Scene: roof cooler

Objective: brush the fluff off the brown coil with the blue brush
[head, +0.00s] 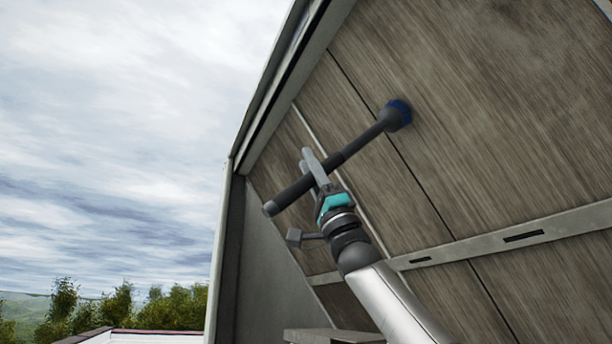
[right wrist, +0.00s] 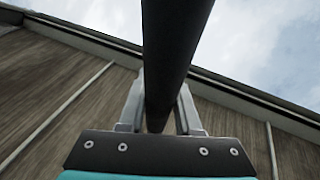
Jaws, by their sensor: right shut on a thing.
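The brown coil (head: 480,90) is a large, tilted, streaked face split by thin dark seams, filling the right of the head view. It also shows at the left of the right wrist view (right wrist: 45,85). My right gripper (head: 310,166) is shut on the dark handle of the blue brush (head: 398,113). The handle (right wrist: 170,50) runs up between the fingers in the right wrist view. The brush head with blue bristles is at the coil's upper middle and appears to touch it. I cannot make out separate fluff from the streaks. My left gripper is not in view.
A pale metal frame (head: 270,100) edges the coil on the left and top. A slotted grey rail (head: 480,245) crosses its lower part. A grey ledge (head: 330,336) sits at the bottom. Open sky and trees (head: 120,305) lie to the left.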

